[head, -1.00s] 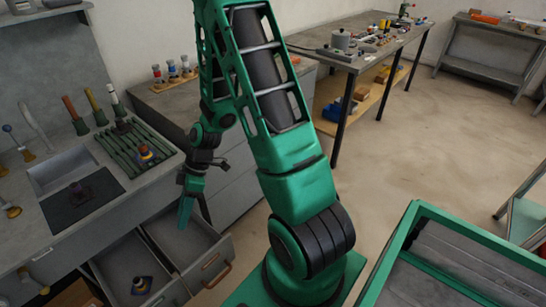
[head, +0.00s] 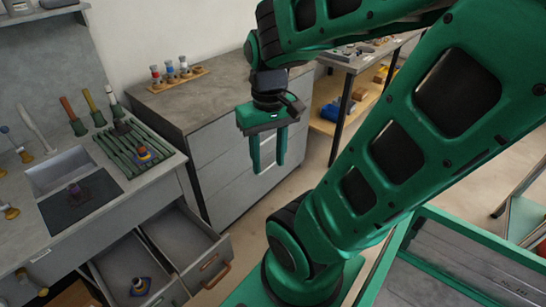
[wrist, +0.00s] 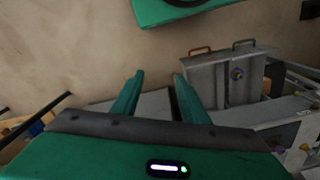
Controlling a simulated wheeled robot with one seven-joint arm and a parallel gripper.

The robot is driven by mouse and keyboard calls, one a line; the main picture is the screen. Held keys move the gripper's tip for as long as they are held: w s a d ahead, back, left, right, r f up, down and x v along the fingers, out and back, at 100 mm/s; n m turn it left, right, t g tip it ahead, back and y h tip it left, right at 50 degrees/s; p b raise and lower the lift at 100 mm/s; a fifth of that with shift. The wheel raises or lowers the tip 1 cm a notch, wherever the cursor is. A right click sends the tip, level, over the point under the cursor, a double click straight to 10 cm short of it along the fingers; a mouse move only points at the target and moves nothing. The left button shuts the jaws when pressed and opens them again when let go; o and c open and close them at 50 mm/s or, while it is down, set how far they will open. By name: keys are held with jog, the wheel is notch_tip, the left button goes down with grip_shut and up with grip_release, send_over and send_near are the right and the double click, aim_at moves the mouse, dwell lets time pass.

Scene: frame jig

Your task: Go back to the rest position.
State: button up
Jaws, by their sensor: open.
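My gripper (head: 268,160) hangs with its green fingers pointing down, in front of the grey drawer cabinet in the head view. Its two fingers are apart and nothing is between them. In the wrist view the open fingers (wrist: 157,95) also show empty, with floor and grey furniture beyond. My arm is folded up across the right of the head view.
Two drawers (head: 182,238) stand open below the left workbench, one holding a dark object with a yellow ring (head: 140,286). A green ribbed rack (head: 135,147) sits on the bench. A green-framed tray (head: 470,227) is at lower right. Floor behind is clear.

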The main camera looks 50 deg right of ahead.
jog(key=shift+s+d+r+m, duration=0.1)
jog(key=shift+s+r+m, duration=0.15)
jog(key=shift+s+m, duration=0.25)
jog(key=shift+s+r+m, duration=0.25)
jog(key=shift+s+m, duration=0.05)
jog(key=shift+s, duration=0.4)
jog(key=shift+w+f, duration=0.25)
jog(key=shift+w, duration=0.4)
